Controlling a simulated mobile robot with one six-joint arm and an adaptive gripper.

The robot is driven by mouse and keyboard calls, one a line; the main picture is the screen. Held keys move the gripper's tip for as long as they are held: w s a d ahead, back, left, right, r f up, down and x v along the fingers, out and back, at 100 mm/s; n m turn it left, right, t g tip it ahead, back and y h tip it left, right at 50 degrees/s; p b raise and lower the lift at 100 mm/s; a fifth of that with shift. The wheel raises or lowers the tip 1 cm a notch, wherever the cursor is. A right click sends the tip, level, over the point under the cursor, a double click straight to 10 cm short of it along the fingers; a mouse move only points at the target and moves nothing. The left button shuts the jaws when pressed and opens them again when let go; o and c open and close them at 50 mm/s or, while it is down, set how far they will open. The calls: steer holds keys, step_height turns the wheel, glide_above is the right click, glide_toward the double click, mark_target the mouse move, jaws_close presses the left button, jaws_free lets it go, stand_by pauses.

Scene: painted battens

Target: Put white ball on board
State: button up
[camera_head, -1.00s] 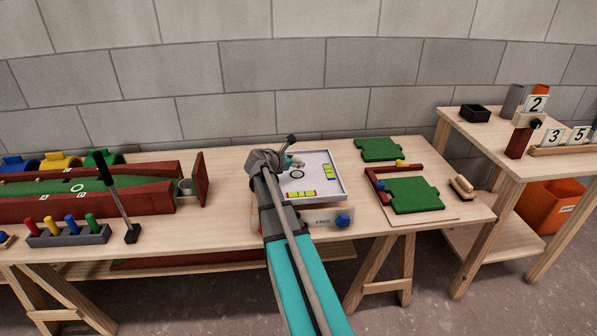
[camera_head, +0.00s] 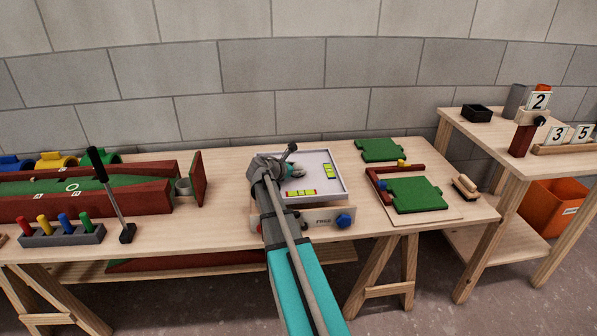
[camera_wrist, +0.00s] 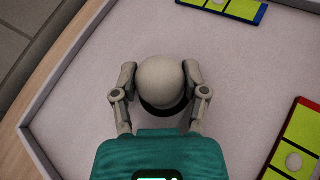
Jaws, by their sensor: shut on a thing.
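The white ball (camera_wrist: 160,80) sits between the two fingers of my gripper (camera_wrist: 160,84) in the wrist view, and the fingers are shut on it. A dark ring shows partly from under the ball, on the pale floor of the board (camera_wrist: 230,65). I cannot tell whether the ball touches that floor. In the head view my gripper (camera_head: 275,168) is over the left part of the pale, rimmed board (camera_head: 322,163). The ball is hidden there by my arm.
Yellow-green strips (camera_head: 331,171) lie on the board; they also show in the wrist view (camera_wrist: 300,140). A panel with a blue knob (camera_head: 343,220) is at its front. Green pieces (camera_head: 414,194) lie to the right. A lever (camera_head: 113,195) and green lane (camera_head: 120,185) are at left.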

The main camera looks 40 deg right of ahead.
steer(key=shift+f, duration=0.1)
steer(key=o, duration=1.1)
steer(key=shift+a+r, duration=0.25)
steer(key=shift+r, duration=0.05)
steer(key=p+v, duration=0.4)
steer(key=v, duration=0.6)
steer(key=shift+s+a+r+p, duration=0.1)
steer(key=shift+a+r+p, duration=0.1)
steer(key=shift+p, duration=0.1)
steer(key=shift+a+r, duration=0.1)
steer(key=shift+a, duration=0.35)
